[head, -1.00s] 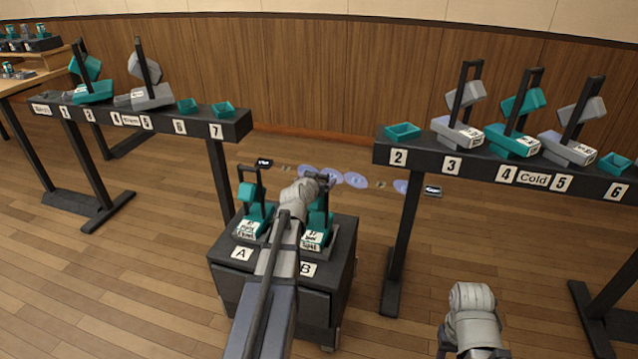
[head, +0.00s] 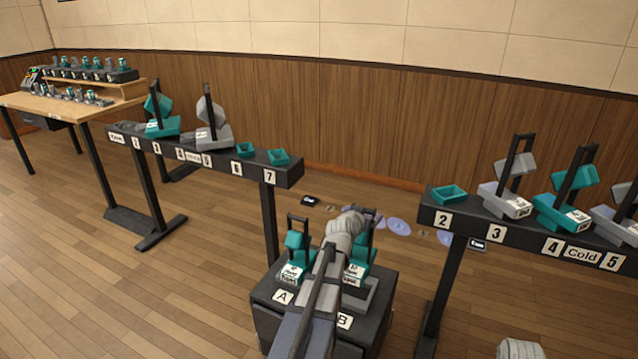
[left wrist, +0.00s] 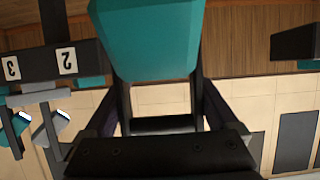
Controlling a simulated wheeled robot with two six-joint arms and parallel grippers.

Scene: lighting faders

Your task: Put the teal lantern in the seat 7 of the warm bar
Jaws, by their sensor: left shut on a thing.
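The warm bar (head: 215,160) stands at the left in the head view. Its seat 7 (head: 278,157), at the right end, is an empty teal tray. My left gripper (head: 368,218) is shut on the upper frame of a teal lantern (head: 352,270) above spot B of the dark cart (head: 330,340). The lantern's teal body (left wrist: 150,40) fills the top middle of the left wrist view. It seems slightly above its grey base, but my arm partly hides it. Another teal lantern (head: 293,265) stands at spot A.
Seat 6 (head: 245,149) is also an empty teal tray. Teal and grey lanterns stand farther left on the warm bar. The cold bar (head: 470,222) with its lanterns is at the right. A wooden table (head: 75,105) is at far left.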

